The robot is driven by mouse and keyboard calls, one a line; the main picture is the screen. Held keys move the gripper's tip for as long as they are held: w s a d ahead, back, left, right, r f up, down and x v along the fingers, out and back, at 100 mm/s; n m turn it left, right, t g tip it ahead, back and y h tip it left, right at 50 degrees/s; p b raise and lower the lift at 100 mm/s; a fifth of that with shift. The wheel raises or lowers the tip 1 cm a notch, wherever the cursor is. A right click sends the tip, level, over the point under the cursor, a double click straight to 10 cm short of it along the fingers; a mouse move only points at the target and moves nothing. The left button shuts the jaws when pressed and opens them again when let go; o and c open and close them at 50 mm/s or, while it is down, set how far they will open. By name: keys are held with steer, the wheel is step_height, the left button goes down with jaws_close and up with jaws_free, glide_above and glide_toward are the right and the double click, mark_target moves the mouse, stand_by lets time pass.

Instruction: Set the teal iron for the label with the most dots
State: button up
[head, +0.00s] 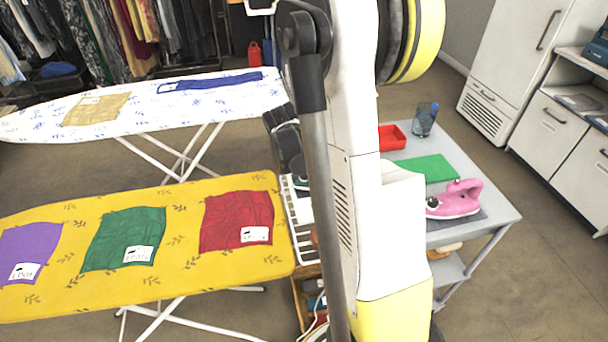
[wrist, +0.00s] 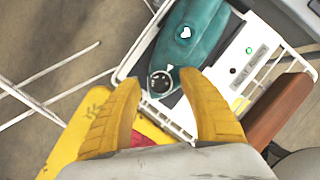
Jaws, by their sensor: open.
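The teal iron (wrist: 193,40) rests on a white wire-edged rack in the wrist view, with a round dial (wrist: 160,82) at its near end. My gripper (wrist: 158,84) is open, its yellow fingertips on either side of the dial and apart from each other. In the head view my arm hides most of the iron. The yellow ironing board (head: 60,303) bears a purple cloth (head: 30,243), a green cloth (head: 100,240) and a red cloth (head: 237,212), each with a white label. The label dots are too small to count.
A white ironing board (head: 140,117) behind holds a tan cloth (head: 95,110) and a blue cloth (head: 215,82). At right, a grey trolley (head: 497,222) carries a pink iron (head: 460,200), a green cloth, a red tray (head: 391,137) and a blue glass (head: 424,120). White cabinets stand at far right.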

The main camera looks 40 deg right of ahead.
jaws_close()
steer(key=shift+m, duration=0.4)
steer(key=m+g, duration=0.2)
steer(key=m, duration=0.2)
steer(key=shift+w+m, duration=0.1)
steer(key=shift+m, duration=0.2)
steer(key=m+g, duration=0.1)
steer(key=m, duration=0.3)
steer(key=shift+m+g, duration=0.3)
steer(key=shift+g, duration=0.1)
steer(key=m+y, duration=0.1)
steer(key=m, duration=0.1)
steer(key=m+g+y, duration=0.1)
steer(key=m, duration=0.2)
steer(key=shift+w+d+m+p, duration=0.1)
steer(key=shift+m+p, duration=0.2)
steer(key=shift+p, duration=0.1)
steer(key=m+y, duration=0.1)
steer(key=m, duration=0.1)
steer(key=m+g, duration=0.1)
steer(key=m, duration=0.1)
steer(key=shift+d+m+y, duration=0.1)
steer(key=shift+m+y, duration=0.3)
